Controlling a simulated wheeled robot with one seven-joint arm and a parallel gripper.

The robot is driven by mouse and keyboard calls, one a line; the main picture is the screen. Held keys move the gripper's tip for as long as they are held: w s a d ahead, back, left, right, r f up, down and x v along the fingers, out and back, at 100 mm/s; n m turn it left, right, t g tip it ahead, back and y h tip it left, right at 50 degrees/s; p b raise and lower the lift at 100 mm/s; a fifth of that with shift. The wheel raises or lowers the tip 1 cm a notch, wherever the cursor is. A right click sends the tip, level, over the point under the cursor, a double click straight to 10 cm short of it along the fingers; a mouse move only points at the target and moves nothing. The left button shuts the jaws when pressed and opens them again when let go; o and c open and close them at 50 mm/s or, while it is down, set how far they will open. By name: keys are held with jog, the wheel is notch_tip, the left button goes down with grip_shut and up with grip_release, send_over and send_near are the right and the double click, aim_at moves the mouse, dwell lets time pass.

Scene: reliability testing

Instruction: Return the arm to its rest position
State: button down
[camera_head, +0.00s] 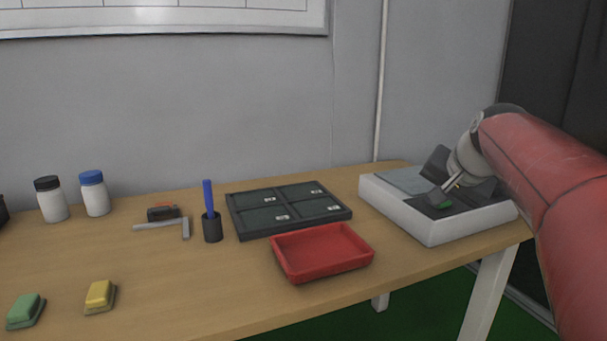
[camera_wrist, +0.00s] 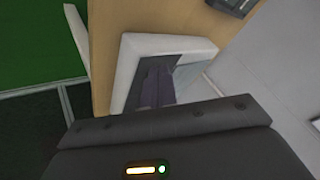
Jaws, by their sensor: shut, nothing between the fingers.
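My red arm (camera_head: 545,175) reaches in from the right side of the head view. My gripper (camera_head: 449,185) points down and to the left, over the white test device (camera_head: 428,229) at the right end of the table. Its fingers are shut with nothing between them. They are close to the device's dark top area, and I cannot tell whether they touch it. A small green piece (camera_head: 443,205) shows on the device just below the fingertips. The device (camera_wrist: 126,76) also shows in the wrist view, beyond the dark gripper housing.
A red tray (camera_head: 325,268) and a dark four-part tray (camera_head: 243,225) lie left of the device. The wall (camera_head: 433,70) is behind the table.

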jog(key=s+a+f+n+g, duration=0.1)
jog(key=s+a+f+n, duration=0.2)
jog(key=s+a+f, duration=0.3)
jog(key=s+a+f+n+g, duration=0.1)
jog(key=s+a+f+n, duration=0.3)
jog(key=s+f, duration=0.8)
jog(key=s+a, duration=0.1)
jog(key=s, duration=0.6)
jog(key=shift+s+a+f+n+g, duration=0.2)
jog(key=shift+a+n+g, duration=0.1)
jog(key=shift+a, duration=0.1)
